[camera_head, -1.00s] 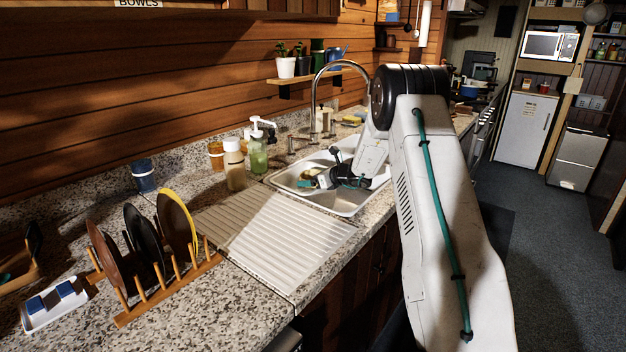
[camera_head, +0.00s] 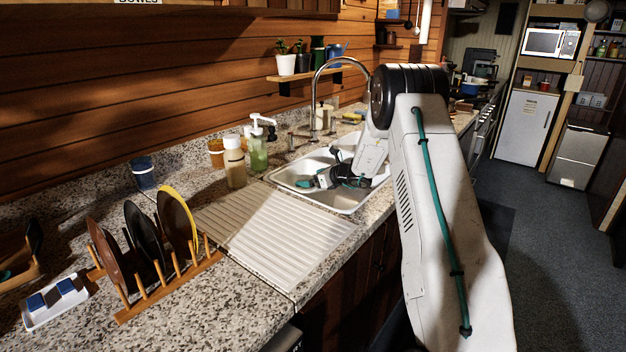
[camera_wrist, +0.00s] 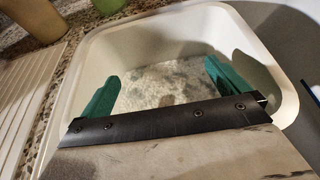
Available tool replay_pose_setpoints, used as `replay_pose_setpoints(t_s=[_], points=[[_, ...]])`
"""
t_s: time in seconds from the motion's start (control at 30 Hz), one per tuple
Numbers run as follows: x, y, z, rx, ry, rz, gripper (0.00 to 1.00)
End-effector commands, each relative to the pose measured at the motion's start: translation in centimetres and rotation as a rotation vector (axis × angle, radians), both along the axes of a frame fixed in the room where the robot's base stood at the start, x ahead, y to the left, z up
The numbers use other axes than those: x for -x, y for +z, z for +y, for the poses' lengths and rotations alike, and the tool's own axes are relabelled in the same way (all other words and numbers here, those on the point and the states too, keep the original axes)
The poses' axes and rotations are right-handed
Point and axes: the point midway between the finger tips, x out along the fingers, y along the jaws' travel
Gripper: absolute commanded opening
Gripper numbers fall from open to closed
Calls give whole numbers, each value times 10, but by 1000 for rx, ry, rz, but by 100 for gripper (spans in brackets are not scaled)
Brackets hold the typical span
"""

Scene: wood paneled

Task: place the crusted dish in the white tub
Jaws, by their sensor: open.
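The white tub (camera_head: 342,201) is the pale basin set in the counter beside the ridged drainboard. My gripper (camera_head: 318,182) is over and partly in it, its dark body hiding much of the inside. In the wrist view the tub (camera_wrist: 165,40) surrounds my gripper (camera_wrist: 160,72), whose two green fingers are spread apart with nothing held between them. A mottled whitish-grey patch shows on the tub's floor beyond the fingers. I cannot tell if it is water, suds or the crusted dish. The dish is not clearly seen in either view now.
The ridged drainboard (camera_head: 285,232) lies left of the tub and is clear. Soap bottles (camera_head: 258,152) and a tall curved faucet (camera_head: 314,100) stand behind. A wooden rack (camera_head: 170,291) holds several plates at the left. A sponge tray (camera_head: 55,303) sits at far left.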

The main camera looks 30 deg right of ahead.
Motion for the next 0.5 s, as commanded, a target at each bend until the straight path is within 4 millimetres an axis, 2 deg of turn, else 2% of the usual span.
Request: replay_pose_setpoints(t_s=[0.07,0.5], points=[[0,10,0,2,0,-3,100],[80,45,-30,2,-2,-2,100]])
